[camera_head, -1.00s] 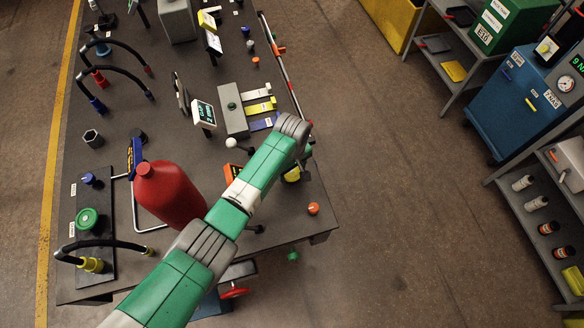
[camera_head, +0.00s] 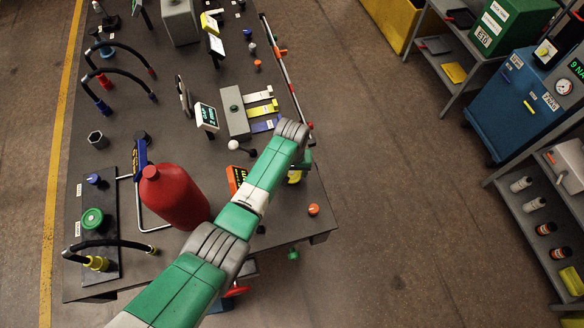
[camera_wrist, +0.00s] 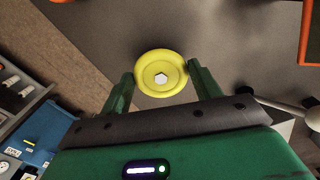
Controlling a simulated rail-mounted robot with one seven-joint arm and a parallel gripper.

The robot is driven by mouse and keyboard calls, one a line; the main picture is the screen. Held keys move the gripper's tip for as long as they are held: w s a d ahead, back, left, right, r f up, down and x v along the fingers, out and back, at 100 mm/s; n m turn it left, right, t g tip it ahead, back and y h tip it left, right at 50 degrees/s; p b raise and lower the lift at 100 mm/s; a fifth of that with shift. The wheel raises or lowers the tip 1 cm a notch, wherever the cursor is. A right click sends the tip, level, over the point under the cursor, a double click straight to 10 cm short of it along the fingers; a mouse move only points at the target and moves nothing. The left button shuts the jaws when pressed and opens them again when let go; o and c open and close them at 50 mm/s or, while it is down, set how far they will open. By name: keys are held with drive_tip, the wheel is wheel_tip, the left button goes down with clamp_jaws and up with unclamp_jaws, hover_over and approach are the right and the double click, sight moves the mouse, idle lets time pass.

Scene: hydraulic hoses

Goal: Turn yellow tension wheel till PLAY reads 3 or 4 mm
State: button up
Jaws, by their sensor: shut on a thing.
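The yellow tension wheel (camera_wrist: 160,62) is a round disc with a pale hexagonal centre, in the upper middle of the wrist view. My gripper (camera_wrist: 161,76) has its two green fingers on opposite sides of the rim, shut on the wheel. An orange frame edge (camera_wrist: 311,36) also shows in the wrist view.
A red bottle (camera_head: 176,196) stands on the dark table (camera_head: 207,75) close left of my arm. A white-balled lever (camera_head: 234,145) and an orange knob (camera_head: 313,209) are near. The floor (camera_head: 400,200) right of the table is clear up to the shelves.

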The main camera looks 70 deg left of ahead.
sight(292, 174)
drive_tip(key=shift+m, duration=0.6)
drive_tip(key=o, duration=1)
wheel_tip(292, 174, up, 8)
drive_tip(key=shift+f+p, duration=0.1)
drive_tip(key=shift+p, duration=0.75)
